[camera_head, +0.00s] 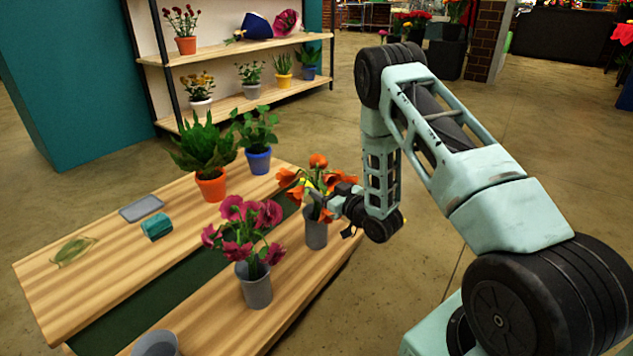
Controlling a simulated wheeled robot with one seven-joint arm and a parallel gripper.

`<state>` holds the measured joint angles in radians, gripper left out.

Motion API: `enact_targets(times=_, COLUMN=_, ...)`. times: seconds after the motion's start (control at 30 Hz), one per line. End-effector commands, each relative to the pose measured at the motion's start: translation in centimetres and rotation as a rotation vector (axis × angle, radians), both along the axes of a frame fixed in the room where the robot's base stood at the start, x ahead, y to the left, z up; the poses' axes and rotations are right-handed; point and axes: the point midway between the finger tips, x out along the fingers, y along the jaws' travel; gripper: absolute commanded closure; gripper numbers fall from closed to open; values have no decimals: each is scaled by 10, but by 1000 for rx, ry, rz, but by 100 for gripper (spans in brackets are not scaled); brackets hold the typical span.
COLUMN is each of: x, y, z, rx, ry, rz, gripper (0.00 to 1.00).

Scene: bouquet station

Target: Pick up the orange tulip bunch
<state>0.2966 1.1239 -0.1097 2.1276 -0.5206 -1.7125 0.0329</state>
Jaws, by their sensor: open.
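The orange tulip bunch (318,176) stands in a grey bucket (316,236) near the far right end of the wooden table. My gripper (325,205) is open at the bunch, just above the bucket's rim and in front of some stems. The gripper and wrist hide part of the bunch. I cannot tell whether the stems lie between the fingers.
A magenta bunch (243,228) stands in another grey bucket (256,287) to the left. An empty-looking grey bucket (156,344) is at the near edge. Potted plants in orange (211,187) and blue (258,161) pots stand behind. A teal roll (157,226) and grey tray (141,208) lie left on the table (90,290).

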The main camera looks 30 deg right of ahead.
Motion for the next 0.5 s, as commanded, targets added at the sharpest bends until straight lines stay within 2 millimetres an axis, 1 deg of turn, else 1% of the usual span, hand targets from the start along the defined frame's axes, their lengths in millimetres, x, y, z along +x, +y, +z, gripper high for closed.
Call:
enact_targets(times=0.03, x=7, y=1, z=-6, rx=-1, ry=-5, rz=2, gripper=54)
enact_targets(times=0.23, x=31, y=6, z=-4, rx=-1, ry=-3, rz=2, gripper=54)
enact_targets(times=0.33, x=36, y=6, z=-2, rx=-1, ry=-2, rz=1, gripper=54)
enact_targets(times=0.5, x=37, y=6, z=-1, rx=-1, ry=-1, rz=0, gripper=54)
